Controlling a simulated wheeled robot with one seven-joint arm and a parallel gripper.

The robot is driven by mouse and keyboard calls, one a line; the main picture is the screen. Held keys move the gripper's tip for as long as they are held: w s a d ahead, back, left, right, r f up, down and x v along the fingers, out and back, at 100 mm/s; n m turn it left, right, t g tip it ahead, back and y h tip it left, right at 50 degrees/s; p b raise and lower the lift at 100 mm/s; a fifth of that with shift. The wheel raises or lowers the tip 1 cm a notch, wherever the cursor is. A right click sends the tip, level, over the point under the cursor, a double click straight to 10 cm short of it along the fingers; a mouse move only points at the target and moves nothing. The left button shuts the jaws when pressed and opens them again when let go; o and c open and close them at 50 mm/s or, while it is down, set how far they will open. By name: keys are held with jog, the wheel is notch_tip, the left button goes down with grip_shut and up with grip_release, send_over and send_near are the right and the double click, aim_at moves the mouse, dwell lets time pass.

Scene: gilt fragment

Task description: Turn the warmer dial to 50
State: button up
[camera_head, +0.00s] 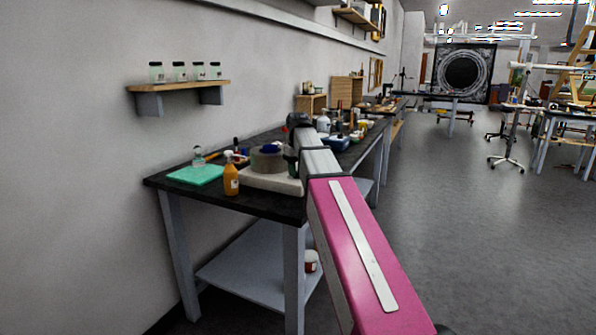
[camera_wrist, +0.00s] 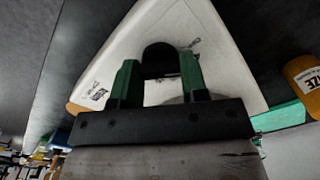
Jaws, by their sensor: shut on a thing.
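The warmer (camera_head: 262,181) is a white block with a round grey pot on top, standing on the dark workbench. In the wrist view its white body (camera_wrist: 215,45) fills the middle, with a small printed mark on the left. The black round dial (camera_wrist: 158,58) sits between the two green fingers of my gripper (camera_wrist: 160,75), which is shut on it. No number or pointer on the dial is readable. In the head view my gripper (camera_head: 291,160) is at the warmer's right side, and the dial is hidden there.
An orange bottle (camera_head: 231,176) stands just left of the warmer, and its label shows in the wrist view (camera_wrist: 304,75). A green mat (camera_head: 196,175) lies further left. Bottles and jars crowd the bench behind. Open floor (camera_head: 450,220) lies to the right.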

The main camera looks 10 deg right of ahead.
jog(key=m, duration=0.4)
jog(key=shift+m, duration=1.9)
jog(key=o, duration=0.9)
jog(key=shift+r, duration=5.4)
